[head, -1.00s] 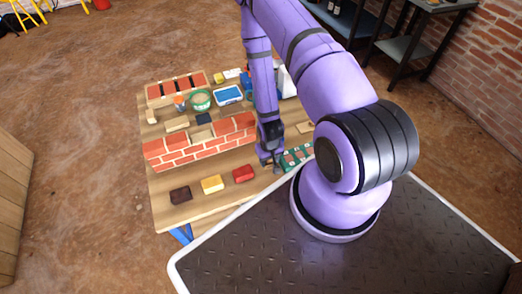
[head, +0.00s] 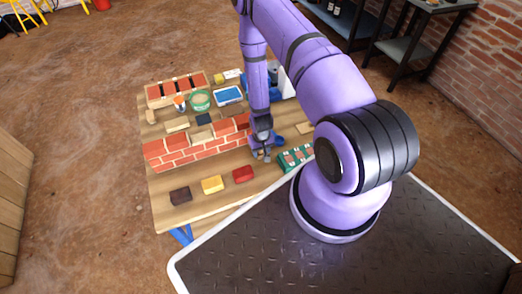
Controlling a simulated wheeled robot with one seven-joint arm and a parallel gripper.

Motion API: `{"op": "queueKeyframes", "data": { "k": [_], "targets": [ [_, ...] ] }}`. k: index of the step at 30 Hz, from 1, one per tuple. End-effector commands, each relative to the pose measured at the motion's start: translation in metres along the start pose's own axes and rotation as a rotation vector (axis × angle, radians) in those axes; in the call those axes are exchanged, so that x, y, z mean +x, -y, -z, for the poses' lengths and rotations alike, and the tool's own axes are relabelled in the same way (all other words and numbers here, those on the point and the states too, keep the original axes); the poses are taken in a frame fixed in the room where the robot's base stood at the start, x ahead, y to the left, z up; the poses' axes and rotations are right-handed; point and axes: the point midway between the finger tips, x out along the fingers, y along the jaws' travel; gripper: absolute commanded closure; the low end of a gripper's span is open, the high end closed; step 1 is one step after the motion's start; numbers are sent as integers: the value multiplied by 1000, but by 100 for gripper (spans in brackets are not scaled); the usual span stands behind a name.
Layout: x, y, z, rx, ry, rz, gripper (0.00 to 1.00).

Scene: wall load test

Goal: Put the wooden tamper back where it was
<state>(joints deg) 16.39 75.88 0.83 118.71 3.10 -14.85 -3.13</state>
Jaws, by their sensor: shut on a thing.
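My gripper (head: 262,151) is over the right part of the wooden table, at the right end of the small brick wall (head: 200,143). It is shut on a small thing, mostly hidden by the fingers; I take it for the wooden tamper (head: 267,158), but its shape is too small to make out. I cannot tell whether it touches the table top.
A green box with a patterned top (head: 296,157) lies just right of the gripper. Red (head: 243,174), yellow (head: 212,184) and dark brown (head: 180,195) blocks lie along the front. A green tub (head: 200,99) and blue tray (head: 228,95) stand behind the wall.

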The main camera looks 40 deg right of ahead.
Motion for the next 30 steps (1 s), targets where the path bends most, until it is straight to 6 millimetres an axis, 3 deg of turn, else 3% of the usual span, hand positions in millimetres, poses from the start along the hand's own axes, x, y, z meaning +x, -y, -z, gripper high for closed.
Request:
{"op": "queueKeyframes", "data": {
  "k": [7,8,11,22,30],
  "targets": [
    [2,0,0,0,0,0,76],
    [2,0,0,0,0,0,47],
    [1,0,0,0,0,0,26],
    [-3,0,0,0,-1,0,26],
    [-41,0,1,-1,-2,0,26]
  ]
}}
